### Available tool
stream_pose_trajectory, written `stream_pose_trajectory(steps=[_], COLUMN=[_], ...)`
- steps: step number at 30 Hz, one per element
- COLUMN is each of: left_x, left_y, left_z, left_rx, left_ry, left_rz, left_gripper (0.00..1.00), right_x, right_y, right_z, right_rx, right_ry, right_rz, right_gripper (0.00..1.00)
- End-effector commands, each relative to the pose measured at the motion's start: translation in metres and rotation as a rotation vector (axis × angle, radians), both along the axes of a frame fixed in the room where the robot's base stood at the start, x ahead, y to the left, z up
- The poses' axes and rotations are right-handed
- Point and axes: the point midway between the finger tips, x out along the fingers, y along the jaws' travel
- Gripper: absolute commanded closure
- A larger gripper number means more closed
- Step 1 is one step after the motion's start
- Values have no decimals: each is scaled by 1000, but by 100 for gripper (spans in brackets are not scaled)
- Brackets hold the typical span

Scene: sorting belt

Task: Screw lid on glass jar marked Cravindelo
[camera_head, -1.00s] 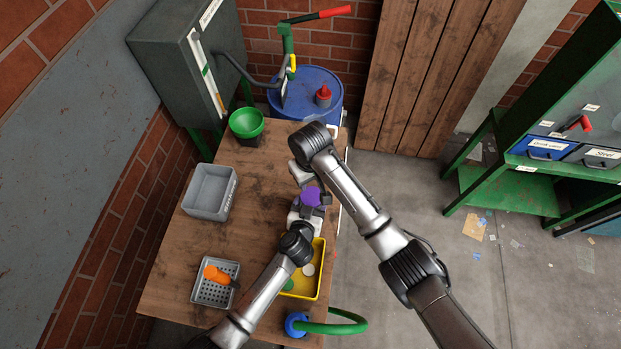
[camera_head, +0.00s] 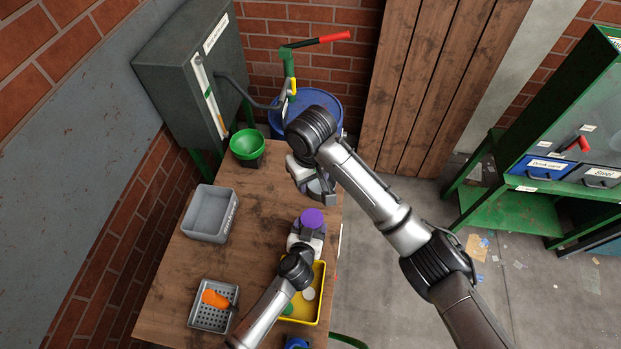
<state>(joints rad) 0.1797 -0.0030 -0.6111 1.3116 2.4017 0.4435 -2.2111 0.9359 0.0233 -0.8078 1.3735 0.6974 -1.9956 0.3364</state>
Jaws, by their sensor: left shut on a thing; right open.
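A purple lid (camera_head: 313,217) shows as a round cap at the fingers of my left gripper (camera_head: 308,236). My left gripper is shut on the jar under this lid, above the table near the yellow tray. The glass body and the Cravindelo marking are hidden, and I cannot tell how tightly the lid sits. My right gripper (camera_head: 318,192) is open and empty, a little beyond the lid and apart from it.
The wooden table (camera_head: 265,215) carries a grey bin (camera_head: 191,224), a green bowl (camera_head: 247,143), a perforated tray (camera_head: 207,317) with an orange-handled tool (camera_head: 215,299), and a yellow tray (camera_head: 319,310) holding small discs. A blue barrel (camera_head: 322,101) stands behind.

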Motion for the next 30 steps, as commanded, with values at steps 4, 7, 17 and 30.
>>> stream_pose_trajectory(steps=[4, 7, 17, 30], left_x=[0, 0, 0, -29], left_y=[0, 0, 0, 8], left_z=[1, 1, 0, 15], left_rx=[0, 0, 0, 3], left_ry=[-1, -1, -1, -1], left_rz=[0, 0, 0, -1], left_gripper=[92, 24, 0, 0], right_x=[0, 0, 0, 0], right_y=[0, 0, 0, 0], right_z=[0, 0, 0, 15], right_rx=[0, 0, 0, 0], right_ry=[0, 0, 0, 0], right_rz=[0, 0, 0, 0], right_gripper=[53, 53, 53, 53])
